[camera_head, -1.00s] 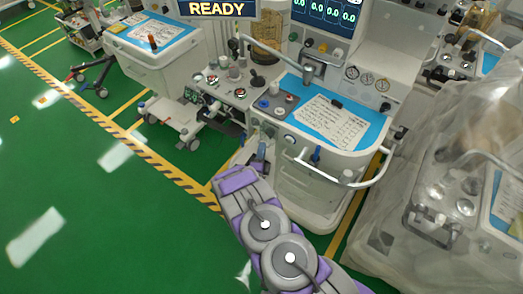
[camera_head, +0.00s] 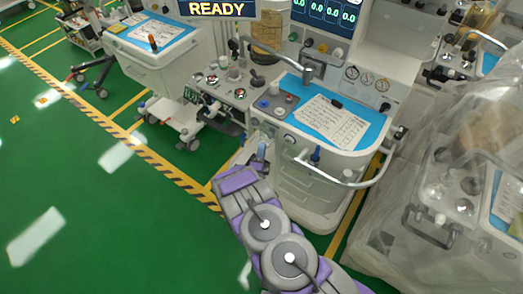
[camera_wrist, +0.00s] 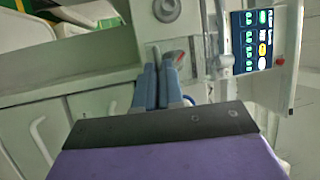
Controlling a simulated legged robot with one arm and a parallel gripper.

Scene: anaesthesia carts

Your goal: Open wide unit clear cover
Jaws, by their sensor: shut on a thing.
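My gripper (camera_head: 262,150) is at the left front edge of the middle white anaesthesia cart (camera_head: 313,178). In the wrist view its two blue fingers (camera_wrist: 159,82) are close together, shut on a small greyish part (camera_wrist: 171,57) beneath a round knob (camera_wrist: 166,8). Most of that part is hidden by the fingers, and I cannot tell whether it belongs to a clear cover. A loose clear plastic sheet (camera_head: 389,207) drapes over the cart at the right, apart from my gripper.
A curved white rail (camera_head: 345,181) runs along the middle cart's front. A screen (camera_wrist: 251,41) is at the wrist view's upper right. Another cart (camera_head: 150,68) stands at the back left. Green floor (camera_head: 85,190) at the left is free.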

